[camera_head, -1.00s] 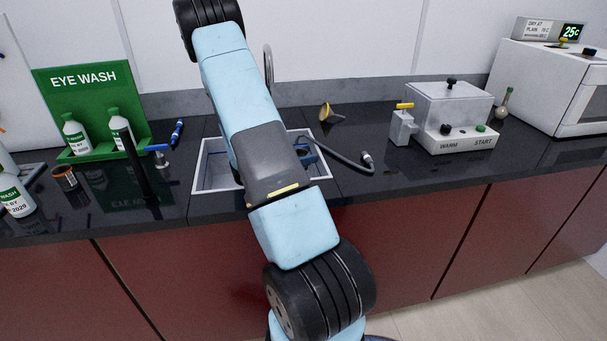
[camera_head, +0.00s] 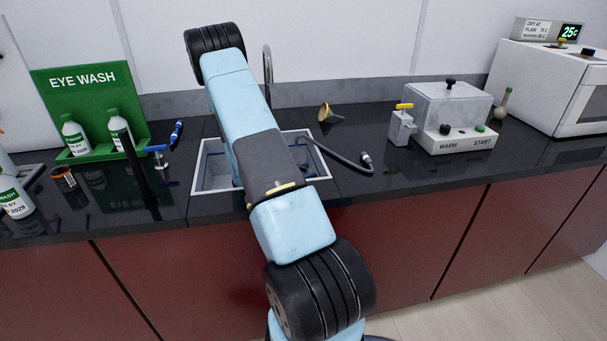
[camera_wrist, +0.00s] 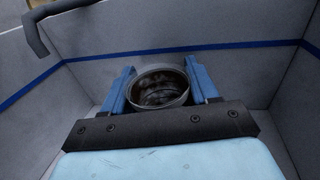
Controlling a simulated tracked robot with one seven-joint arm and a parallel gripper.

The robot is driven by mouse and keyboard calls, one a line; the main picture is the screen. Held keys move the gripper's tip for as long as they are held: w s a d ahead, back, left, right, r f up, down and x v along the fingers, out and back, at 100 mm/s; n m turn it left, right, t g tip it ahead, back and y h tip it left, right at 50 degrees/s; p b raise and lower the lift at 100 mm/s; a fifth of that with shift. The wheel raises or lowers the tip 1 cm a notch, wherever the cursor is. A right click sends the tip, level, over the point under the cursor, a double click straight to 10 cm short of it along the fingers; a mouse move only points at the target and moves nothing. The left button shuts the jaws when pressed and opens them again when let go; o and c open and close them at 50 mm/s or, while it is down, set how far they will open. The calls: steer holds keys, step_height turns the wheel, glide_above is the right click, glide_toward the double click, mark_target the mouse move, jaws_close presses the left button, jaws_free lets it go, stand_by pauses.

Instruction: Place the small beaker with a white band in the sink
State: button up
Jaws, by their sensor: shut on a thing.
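The sink (camera_head: 214,171) is a pale rectangular basin set in the black counter, partly covered by my arm in the head view. In the wrist view its grey walls (camera_wrist: 230,65), with a blue stripe, surround my gripper. My gripper (camera_wrist: 160,88) has two blue fingers, one on each side of a small round beaker (camera_wrist: 158,93), and is shut on it. The beaker shows its open rim and dark inside. Its white band cannot be made out. I cannot tell whether its base touches the sink floor. My arm hides the beaker in the head view.
A curved tap (camera_head: 267,72) rises behind the sink. A dark hose (camera_head: 345,162) lies on the counter to the right, near a yellowish funnel (camera_head: 326,113). The green eye wash stand (camera_head: 88,105) is left; a clear-lidded bath (camera_head: 448,110) is right.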

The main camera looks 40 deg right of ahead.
steer(key=shift+f, duration=0.6)
steer(key=o, duration=1)
steer(key=shift+o, duration=0.2)
steer(key=shift+r, duration=0.1)
